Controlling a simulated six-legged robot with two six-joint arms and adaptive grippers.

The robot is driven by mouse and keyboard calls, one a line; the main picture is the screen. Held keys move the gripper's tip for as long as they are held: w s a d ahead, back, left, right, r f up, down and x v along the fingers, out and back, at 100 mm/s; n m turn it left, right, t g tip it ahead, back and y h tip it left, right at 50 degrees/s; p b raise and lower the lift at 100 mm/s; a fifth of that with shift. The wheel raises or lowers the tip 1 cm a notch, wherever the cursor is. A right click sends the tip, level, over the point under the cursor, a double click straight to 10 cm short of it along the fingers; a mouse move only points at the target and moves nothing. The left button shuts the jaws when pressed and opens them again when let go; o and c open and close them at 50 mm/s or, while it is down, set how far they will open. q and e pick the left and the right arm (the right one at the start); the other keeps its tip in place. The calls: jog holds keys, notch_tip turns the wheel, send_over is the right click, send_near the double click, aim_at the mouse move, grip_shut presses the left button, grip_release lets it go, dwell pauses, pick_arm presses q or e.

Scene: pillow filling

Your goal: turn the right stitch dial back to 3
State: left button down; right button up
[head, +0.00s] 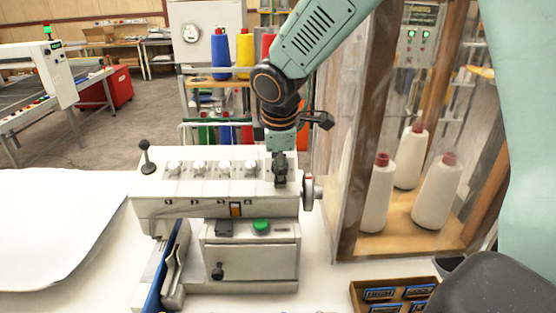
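A white sewing machine (215,205) stands on the white table, with a row of pale round dials along its top. The rightmost fully visible dial (250,168) is clear of my arm. My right gripper (281,184) points down at the right end of this row. Its dark fingers look close together and hide whatever is directly beneath them, so I cannot tell whether they grip a dial. The dial markings are too small to read. My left gripper is not in view.
A black-knobbed lever (145,147) rises at the machine's left end, and a handwheel (309,190) is at its right. White fabric (55,230) lies left. A glass cabinet (345,170) with thread cones stands right. A wooden box (360,296) is at front right.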

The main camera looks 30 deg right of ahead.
jog(key=shift+s+d+f+n+p, duration=0.15)
jog(key=shift+f+n+p, duration=0.1)
jog(key=shift+n+p, duration=0.25)
jog(key=shift+c, duration=0.2)
jog(key=o, duration=0.5)
jog(key=shift+f, duration=0.1)
jog(key=o, duration=0.5)
jog(key=shift+w+d, duration=0.25)
jog(key=shift+w, duration=0.15)
jog(key=shift+s+a+r, duration=0.15)
jog(key=shift+s+r, duration=0.05)
